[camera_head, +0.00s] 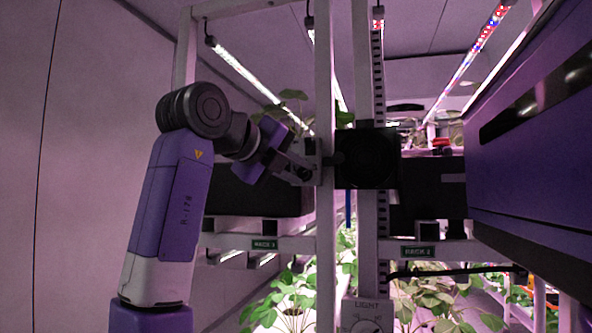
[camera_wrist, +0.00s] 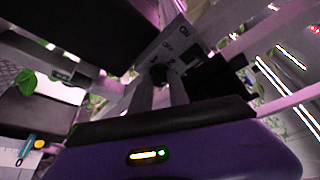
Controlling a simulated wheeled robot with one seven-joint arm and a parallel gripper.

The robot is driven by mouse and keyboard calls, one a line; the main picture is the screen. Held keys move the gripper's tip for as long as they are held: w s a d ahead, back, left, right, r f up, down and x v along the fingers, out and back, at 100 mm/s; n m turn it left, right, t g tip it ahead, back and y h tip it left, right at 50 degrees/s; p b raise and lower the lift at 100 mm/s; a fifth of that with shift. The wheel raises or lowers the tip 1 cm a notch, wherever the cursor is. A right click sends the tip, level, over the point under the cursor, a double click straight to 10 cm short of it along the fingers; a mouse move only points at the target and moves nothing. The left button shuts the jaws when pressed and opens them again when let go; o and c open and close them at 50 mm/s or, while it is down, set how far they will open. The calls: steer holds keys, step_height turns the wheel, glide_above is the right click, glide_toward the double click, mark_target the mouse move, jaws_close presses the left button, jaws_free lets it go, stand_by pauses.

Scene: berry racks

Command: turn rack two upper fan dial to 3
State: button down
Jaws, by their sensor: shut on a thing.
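My gripper (camera_head: 299,172) reaches the pale fan dial panel (camera_head: 312,160) on the upright post, just left of the black fan box (camera_head: 366,158). In the wrist view the panel (camera_wrist: 168,45) is tilted and carries small dark markings that I cannot read. A dark round dial (camera_wrist: 158,72) sits at its lower part. My gripper's two fingers (camera_wrist: 165,80) are shut on the dial. The fingers hide much of it, and I cannot read its setting. A green sign (camera_head: 418,251) below the fan box reads "RACK 2".
A light dial panel (camera_head: 367,316) is low on the rack. Another rack sign (camera_head: 264,244) hangs at the left. Leafy plants (camera_head: 285,295) fill the lower shelves. A large purple body (camera_head: 530,150) is at the right. The pink wall at far left is clear.

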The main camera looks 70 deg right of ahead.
steer(key=c, duration=1.3)
jaws_free()
steer(key=shift+o, duration=0.2)
steer(key=b+v, duration=0.1)
steer(key=v, duration=0.6)
steer(key=shift+a, duration=0.35)
steer(key=shift+r, duration=0.15)
